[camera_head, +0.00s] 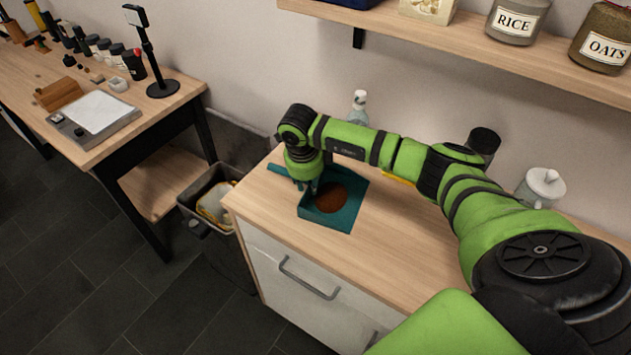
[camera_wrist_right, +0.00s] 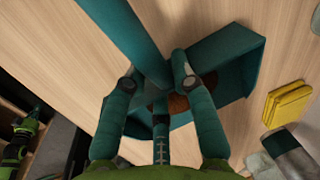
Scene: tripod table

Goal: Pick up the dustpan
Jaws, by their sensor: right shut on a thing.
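The teal dustpan (camera_head: 350,188) is at the left end of the wooden cabinet top, with a heap of brown material (camera_head: 331,198) in its pan. I cannot tell whether it touches the surface. Its handle (camera_head: 278,171) points left. In the right wrist view the handle (camera_wrist_right: 125,32) runs between the fingers of my right gripper (camera_wrist_right: 158,76), and the pan (camera_wrist_right: 245,62) lies beyond them. My right gripper (camera_head: 311,188) also shows in the head view, pointing down and shut on the handle near the pan; it hides part of the dustpan. My left gripper is not in view.
A yellow cloth (camera_wrist_right: 289,102) lies beside the dustpan. A spray bottle (camera_head: 358,108), a dark cylinder (camera_head: 484,142) and a white lidded jar (camera_head: 541,186) stand at the back. A grey bin (camera_head: 207,190) is left of the cabinet (camera_head: 300,290). A shelf (camera_head: 470,42) hangs above.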

